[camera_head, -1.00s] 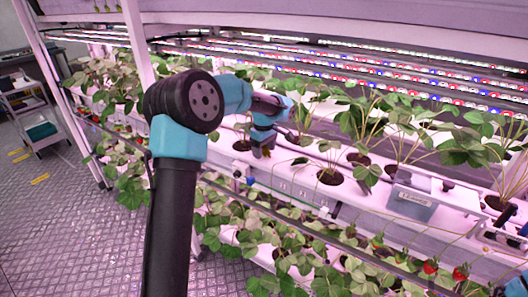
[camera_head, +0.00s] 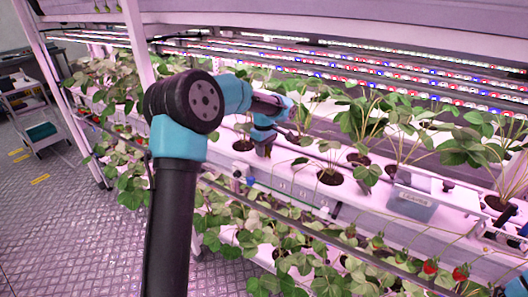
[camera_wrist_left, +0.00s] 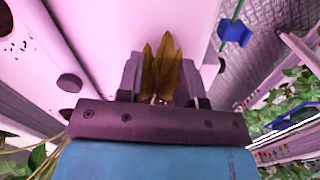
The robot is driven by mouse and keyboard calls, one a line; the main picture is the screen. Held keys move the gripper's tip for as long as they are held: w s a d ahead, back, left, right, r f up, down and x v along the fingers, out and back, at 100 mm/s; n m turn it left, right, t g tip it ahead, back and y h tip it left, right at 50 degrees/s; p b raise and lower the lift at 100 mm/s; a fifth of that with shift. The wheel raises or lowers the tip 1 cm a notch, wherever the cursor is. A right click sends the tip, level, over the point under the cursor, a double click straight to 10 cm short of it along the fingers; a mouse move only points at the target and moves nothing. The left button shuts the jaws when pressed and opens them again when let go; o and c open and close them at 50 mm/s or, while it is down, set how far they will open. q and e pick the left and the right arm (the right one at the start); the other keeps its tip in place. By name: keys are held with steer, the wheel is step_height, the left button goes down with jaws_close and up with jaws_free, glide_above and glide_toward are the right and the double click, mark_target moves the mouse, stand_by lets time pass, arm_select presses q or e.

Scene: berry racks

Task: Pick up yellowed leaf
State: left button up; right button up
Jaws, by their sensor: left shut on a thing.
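The yellowed leaf (camera_wrist_left: 162,68), brownish yellow with pointed lobes, shows in the left wrist view between the fingers of my left gripper (camera_wrist_left: 160,85). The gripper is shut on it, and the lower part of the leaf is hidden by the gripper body. In the head view my left gripper (camera_head: 264,148) points down over the white growing channel, among the strawberry plants. The leaf cannot be made out there. My right gripper is not in view.
Strawberry plants (camera_head: 330,160) stand in round holes along the white channel (camera_head: 290,180). A clear box (camera_head: 412,204) sits on the channel to the right. Ripe strawberries (camera_head: 430,267) hang at the lower right. A grey cart (camera_head: 35,115) stands at the far left.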

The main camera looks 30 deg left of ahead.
arm_select(q)
steer(key=shift+r, duration=0.1)
steer(key=shift+r, duration=1.3)
steer(key=shift+s+d+r, duration=0.2)
steer(key=shift+s+r, duration=0.15)
steer(key=shift+r, duration=0.1)
steer(key=s+d+r, duration=0.1)
steer(key=s+d, duration=0.7)
steer(key=s, duration=0.5)
steer(key=shift+r, duration=0.15)
steer(key=shift+o, duration=0.8)
steer(key=c, duration=0.3)
